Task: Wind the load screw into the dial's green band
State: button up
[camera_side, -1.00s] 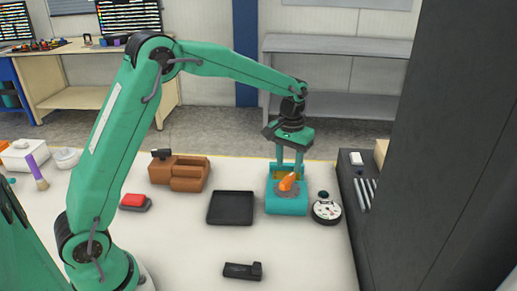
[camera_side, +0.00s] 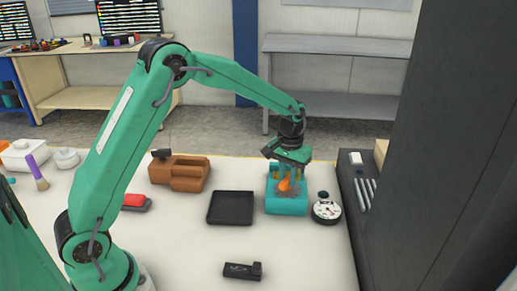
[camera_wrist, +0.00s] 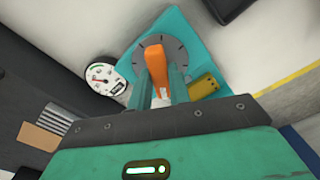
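The load screw's orange handle (camera_side: 285,184) stands on a grey marked disc (camera_wrist: 181,52) on top of a teal block (camera_side: 287,206). The round white dial (camera_side: 326,210) sits just right of the block; it also shows in the wrist view (camera_wrist: 103,76). Its face has a needle and coloured marks, too small to read surely. My gripper (camera_wrist: 161,88) is lowered over the handle, with one teal finger on each side of it. The fingers look apart, and I see no clear grip on the handle. The lower fingers are partly hidden in the side view.
A black tray (camera_side: 231,222) lies left of the block, with a brown fixture (camera_side: 180,172) beyond it. A black clamp-like part (camera_side: 243,271) lies in front. A tall dark cabinet (camera_side: 440,150) bounds the right. White table between these is clear.

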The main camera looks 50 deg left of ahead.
aim_at(288, 178)
jog(key=shift+m, duration=0.3)
grip_shut()
jog(key=shift+m, duration=2.3)
jog(key=o, duration=0.8)
grip_release()
jog(key=shift+r, duration=0.15)
jog(key=shift+r, duration=3.8)
